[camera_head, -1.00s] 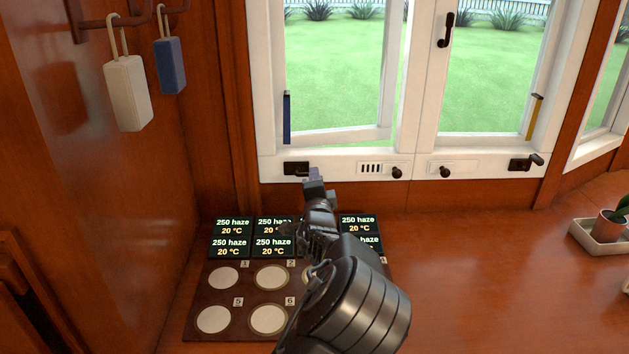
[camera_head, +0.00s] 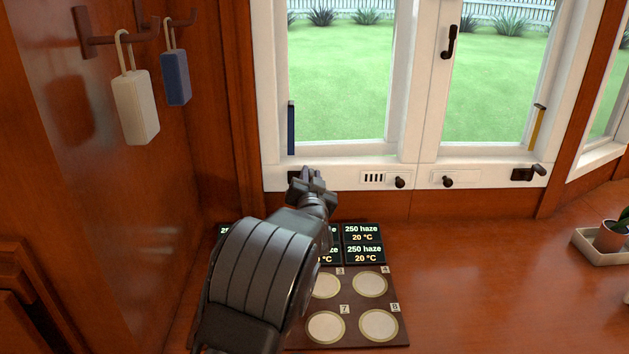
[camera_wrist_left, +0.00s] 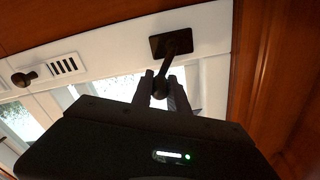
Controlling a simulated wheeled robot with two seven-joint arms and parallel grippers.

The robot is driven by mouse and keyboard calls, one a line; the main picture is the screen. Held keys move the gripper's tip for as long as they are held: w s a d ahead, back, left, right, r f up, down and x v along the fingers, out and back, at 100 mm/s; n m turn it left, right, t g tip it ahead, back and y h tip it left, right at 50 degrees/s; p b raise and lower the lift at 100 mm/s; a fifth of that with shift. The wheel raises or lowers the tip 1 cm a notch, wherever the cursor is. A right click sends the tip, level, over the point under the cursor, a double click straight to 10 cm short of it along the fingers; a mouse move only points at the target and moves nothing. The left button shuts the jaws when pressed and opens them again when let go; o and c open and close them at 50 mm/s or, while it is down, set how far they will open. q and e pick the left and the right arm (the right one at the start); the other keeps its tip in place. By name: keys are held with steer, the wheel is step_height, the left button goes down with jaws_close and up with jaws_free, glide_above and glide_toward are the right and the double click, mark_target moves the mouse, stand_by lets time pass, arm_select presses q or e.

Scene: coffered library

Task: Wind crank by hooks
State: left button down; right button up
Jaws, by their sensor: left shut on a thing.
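The crank by the hooks is a black window crank (camera_head: 293,177) on the white sill, under the left window sash (camera_head: 345,155); my gripper partly hides it. In the left wrist view its dark base plate (camera_wrist_left: 171,43) and arm show, with the knob (camera_wrist_left: 160,90) between my fingers. My left gripper (camera_head: 312,179) is shut on this knob. It also shows in the left wrist view (camera_wrist_left: 162,82). On the left wall, a cream block (camera_head: 136,106) and a blue block (camera_head: 176,77) hang from dark hooks (camera_head: 150,30). My right gripper is not in view.
Another black crank (camera_head: 528,174) sits at the sill's right end, with dark knobs (camera_head: 400,182) and a slotted vent between. Below my arm lies a dark panel (camera_head: 348,292) with displays and round pads. A potted plant (camera_head: 612,235) stands right. The counter's right middle is clear.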

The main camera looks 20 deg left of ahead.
arm_select(q)
steer(key=shift+s+a+r+n+b, duration=0.15)
steer(key=shift+a+n+b, duration=0.35)
steer(key=shift+n, duration=0.65)
steer(key=shift+s+a+r+n+b, duration=0.1)
steer(key=shift+s+a+n+b, duration=0.35)
steer(key=shift+n, duration=0.65)
steer(key=shift+a+r+n+b, duration=0.1)
steer(key=shift+a+n+b, duration=0.25)
steer(key=shift+n+b, duration=0.55)
steer(key=shift+n, duration=0.35)
steer(key=shift+p, duration=0.3)
steer(key=c, duration=1.3)
jaws_free()
